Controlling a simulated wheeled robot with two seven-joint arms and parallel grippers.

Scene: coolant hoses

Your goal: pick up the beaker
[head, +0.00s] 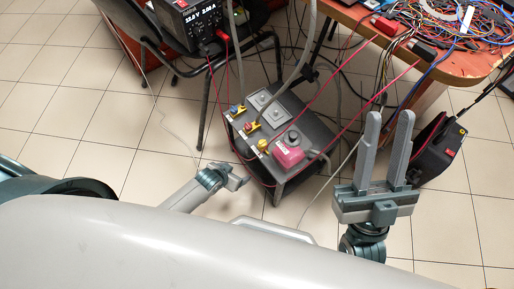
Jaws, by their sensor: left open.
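I cannot make out a beaker in the head view. My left gripper (240,179) is low in the middle, just left of a dark low unit. It is seen small and from the side, with its jaws open and nothing visible between them. My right gripper (389,116) is at the right, its two long grey fingers pointing up the picture. They stand apart with nothing between them.
The dark low unit (275,100) carries hoses, coloured fittings and a pink block (290,154). A power supply (199,22) is at the top. An orange table (485,68) with tangled cables is top right, a black case (432,150) beneath. Tiled floor (80,110) is clear at left.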

